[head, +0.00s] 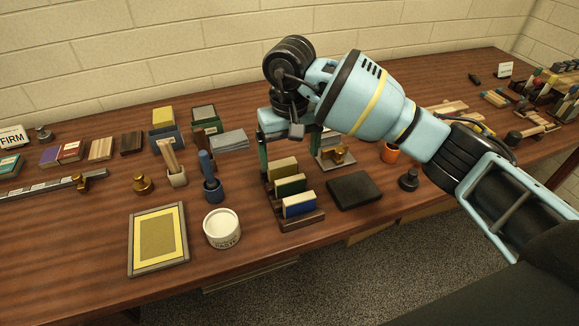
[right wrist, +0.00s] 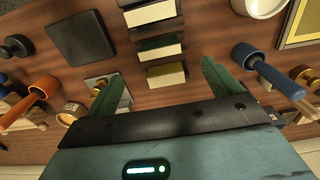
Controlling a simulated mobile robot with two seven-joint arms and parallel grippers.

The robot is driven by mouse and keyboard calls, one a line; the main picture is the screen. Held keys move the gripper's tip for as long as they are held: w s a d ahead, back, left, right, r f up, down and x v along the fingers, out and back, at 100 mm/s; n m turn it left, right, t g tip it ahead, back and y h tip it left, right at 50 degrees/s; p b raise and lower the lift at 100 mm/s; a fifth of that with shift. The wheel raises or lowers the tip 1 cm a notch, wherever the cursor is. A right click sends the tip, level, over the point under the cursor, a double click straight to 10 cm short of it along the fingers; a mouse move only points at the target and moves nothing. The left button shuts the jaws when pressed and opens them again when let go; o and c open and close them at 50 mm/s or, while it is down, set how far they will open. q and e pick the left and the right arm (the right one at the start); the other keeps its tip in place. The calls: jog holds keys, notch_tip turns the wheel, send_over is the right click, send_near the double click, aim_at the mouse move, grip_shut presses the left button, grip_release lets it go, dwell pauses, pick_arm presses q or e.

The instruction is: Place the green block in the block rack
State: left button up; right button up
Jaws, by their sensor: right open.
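The block rack (head: 310,221) is a dark wooden stand near the table's front, in the middle of the head view. The green block (head: 291,186) stands in it, between an olive-yellow block (head: 283,168) behind and a blue block (head: 299,205) in front. In the right wrist view the green block (right wrist: 160,45) is the middle one of the row. My right gripper (head: 290,158) is open and empty, with green fingers spread above and behind the rack. In the wrist view the row lies beyond the fingertips (right wrist: 162,70), between them. My left gripper is out of sight.
A dark square slab (head: 354,190) lies right of the rack. A framed yellow panel (head: 158,239) lies at front left.

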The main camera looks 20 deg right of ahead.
jog(key=shift+r, duration=2.55)
jog(key=shift+s+f, duration=0.1)
